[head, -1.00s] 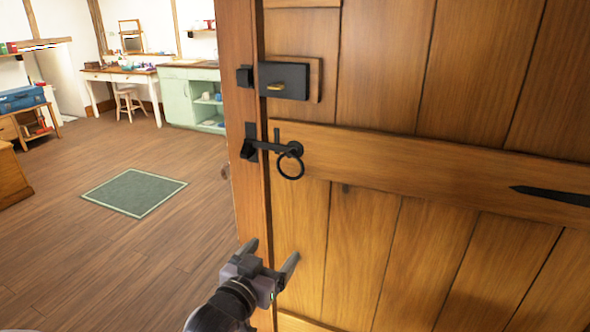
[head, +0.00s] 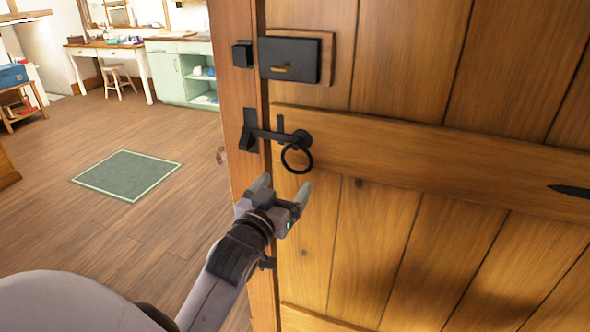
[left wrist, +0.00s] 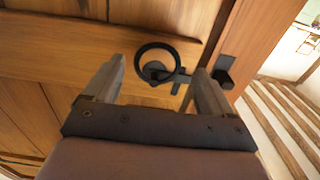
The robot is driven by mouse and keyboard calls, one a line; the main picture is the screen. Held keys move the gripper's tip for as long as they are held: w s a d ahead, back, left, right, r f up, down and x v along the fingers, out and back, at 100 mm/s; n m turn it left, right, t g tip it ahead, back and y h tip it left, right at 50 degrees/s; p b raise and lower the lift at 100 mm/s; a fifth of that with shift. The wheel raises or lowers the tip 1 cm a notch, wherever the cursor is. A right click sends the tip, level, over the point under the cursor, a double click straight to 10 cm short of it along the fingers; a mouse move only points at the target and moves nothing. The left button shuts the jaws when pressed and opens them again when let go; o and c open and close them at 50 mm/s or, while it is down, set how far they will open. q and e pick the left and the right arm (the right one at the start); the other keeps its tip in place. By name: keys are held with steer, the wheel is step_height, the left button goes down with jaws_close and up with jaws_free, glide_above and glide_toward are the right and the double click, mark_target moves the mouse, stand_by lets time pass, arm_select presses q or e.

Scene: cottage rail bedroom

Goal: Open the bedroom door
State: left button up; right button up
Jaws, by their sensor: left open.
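The wooden plank door (head: 400,150) fills the right of the head view and appears shut against its post (head: 236,100). A black ring handle (head: 297,158) hangs on it, with a latch bar (head: 275,135) reaching left to a catch on the post. A black lock box (head: 290,59) sits above. My left gripper (head: 283,187) is open and empty, just below the ring. In the left wrist view the ring (left wrist: 156,62) lies ahead between the two fingertips (left wrist: 160,75), and I see no contact. My right gripper is not in view.
Left of the post is open wooden floor with a green rug (head: 127,174). A white desk (head: 110,55), a stool (head: 118,80) and a mint cabinet (head: 180,72) stand at the back. A blue case (head: 12,75) rests on a stand at far left.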

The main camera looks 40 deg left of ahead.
mark_target(302, 162)
arm_select(q)
steer(key=shift+x, duration=3.1)
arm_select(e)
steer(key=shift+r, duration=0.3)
arm_select(q)
steer(key=c, duration=1.2)
steer(key=shift+c, duration=0.2)
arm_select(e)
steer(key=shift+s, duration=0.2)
